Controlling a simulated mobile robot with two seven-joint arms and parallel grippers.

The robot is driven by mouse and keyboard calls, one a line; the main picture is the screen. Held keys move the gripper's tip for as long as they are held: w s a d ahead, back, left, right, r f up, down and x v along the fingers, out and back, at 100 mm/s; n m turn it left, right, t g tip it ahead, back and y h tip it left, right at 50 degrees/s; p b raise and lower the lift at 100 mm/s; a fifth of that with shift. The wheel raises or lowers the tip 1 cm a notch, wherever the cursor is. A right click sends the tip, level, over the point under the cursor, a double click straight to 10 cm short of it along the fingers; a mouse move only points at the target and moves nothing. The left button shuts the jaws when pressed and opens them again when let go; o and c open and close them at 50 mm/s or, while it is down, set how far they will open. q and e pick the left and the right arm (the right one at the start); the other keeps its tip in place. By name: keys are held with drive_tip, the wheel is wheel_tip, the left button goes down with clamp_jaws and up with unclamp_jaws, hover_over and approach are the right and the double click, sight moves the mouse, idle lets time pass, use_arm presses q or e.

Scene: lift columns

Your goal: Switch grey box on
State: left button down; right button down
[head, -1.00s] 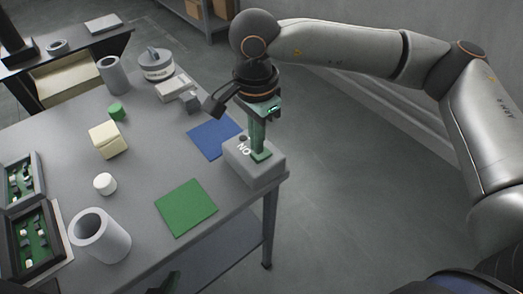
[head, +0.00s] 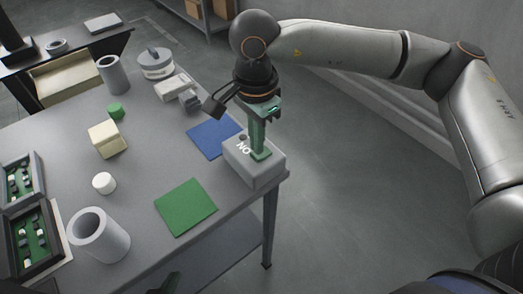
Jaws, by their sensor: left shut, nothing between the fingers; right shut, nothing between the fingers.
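The grey box (head: 262,173) sits at the right corner of the table, with the white letters "NO" reading upside down on its top. A small dark round spot shows on the top near the letters. My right gripper (head: 261,154) is shut and empty, pointing down, with its green fingertips at the box's top face, right of the letters. They look in contact with it, and they hide that part of the top.
A blue mat (head: 214,139) and a green mat (head: 186,207) lie beside the box. A grey cup (head: 99,236), a white cylinder (head: 104,183), a cream block (head: 107,139) and a green cylinder (head: 116,111) stand to the left. Open floor lies right of the table.

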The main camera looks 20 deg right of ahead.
drive_tip(key=shift+f+b, duration=0.65)
drive_tip(key=shift+f, duration=0.1)
drive_tip(key=shift+r, duration=0.1)
drive_tip(key=shift+r+p, duration=2)
drive_tip(key=shift+r, duration=1.5)
drive_tip(key=shift+f, duration=0.1)
